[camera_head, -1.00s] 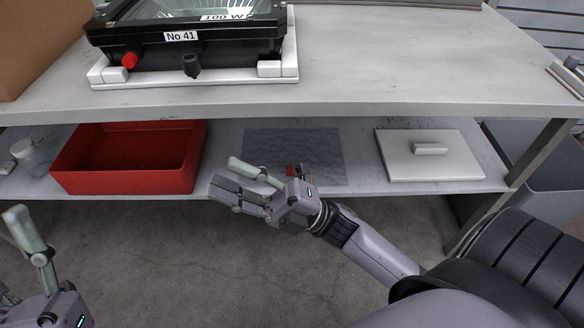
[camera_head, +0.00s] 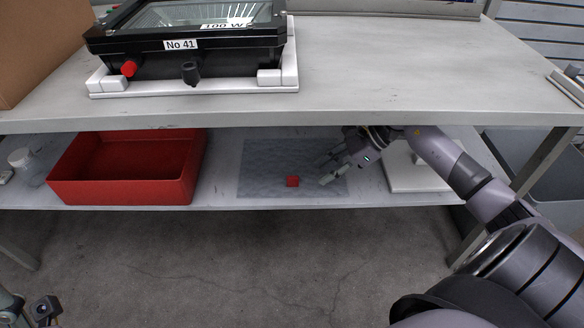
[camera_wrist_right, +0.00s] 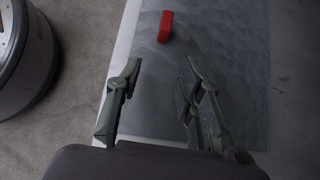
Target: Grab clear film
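The clear film (camera_head: 262,165) is a thin, bluish-grey, see-through sheet lying flat on the lower shelf. A small red block (camera_head: 292,181) sits on it near its front edge. My right gripper (camera_head: 323,171) is under the tabletop at the right part of the film, its fingers apart and empty. In the right wrist view the film (camera_wrist_right: 228,60) fills the middle, with the red block (camera_wrist_right: 166,26) beyond the open fingers (camera_wrist_right: 160,74). Whether the fingers touch the film is unclear. Only a bit of my left gripper (camera_head: 40,308) shows at the lower left.
A red bin (camera_head: 120,193) stands left of the film, and a white lidded plate (camera_head: 408,178) lies to its right, partly behind my arm. The tabletop (camera_head: 400,80) overhangs the shelf and carries a floodlight (camera_head: 185,50). A cardboard box (camera_head: 35,40) stands at the upper left.

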